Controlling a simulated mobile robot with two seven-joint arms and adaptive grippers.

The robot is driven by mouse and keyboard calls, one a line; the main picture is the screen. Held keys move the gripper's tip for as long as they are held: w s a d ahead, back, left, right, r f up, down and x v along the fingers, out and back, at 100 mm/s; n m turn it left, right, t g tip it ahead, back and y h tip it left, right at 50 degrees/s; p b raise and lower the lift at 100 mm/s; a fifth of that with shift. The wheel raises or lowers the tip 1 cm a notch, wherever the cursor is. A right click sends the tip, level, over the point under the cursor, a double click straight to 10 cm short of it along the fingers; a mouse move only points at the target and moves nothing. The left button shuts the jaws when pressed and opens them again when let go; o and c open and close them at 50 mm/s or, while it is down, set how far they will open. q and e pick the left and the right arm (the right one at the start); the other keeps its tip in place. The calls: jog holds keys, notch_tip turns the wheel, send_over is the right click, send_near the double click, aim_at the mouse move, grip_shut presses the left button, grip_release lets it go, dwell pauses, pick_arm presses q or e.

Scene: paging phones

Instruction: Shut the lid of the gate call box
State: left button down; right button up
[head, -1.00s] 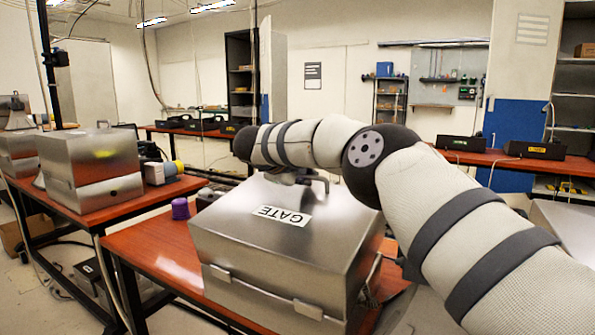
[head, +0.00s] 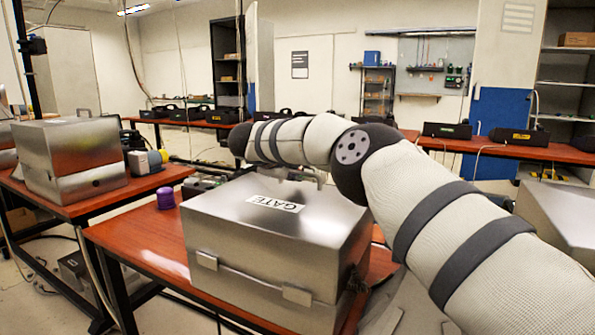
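The gate call box (head: 262,277) is a brushed metal case on the red-brown table in the middle of the head view. Its lid (head: 320,226) bears a white GATE label (head: 275,204) and lies over the body, with a thin seam along the front. Two metal latch plates sit at that seam. My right arm reaches in from the right, and my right gripper (head: 301,178) is at the far edge of the lid, partly hidden by the arm. I cannot tell whether its fingers are open or touch the lid. My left gripper is out of view.
A purple cylinder (head: 165,198) stands just left of the box. A further metal case (head: 563,219) is at the right edge. Bare table (head: 140,240) shows left of the box.

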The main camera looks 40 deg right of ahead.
jog(key=v, duration=1.2)
jog(key=shift+a, duration=0.1)
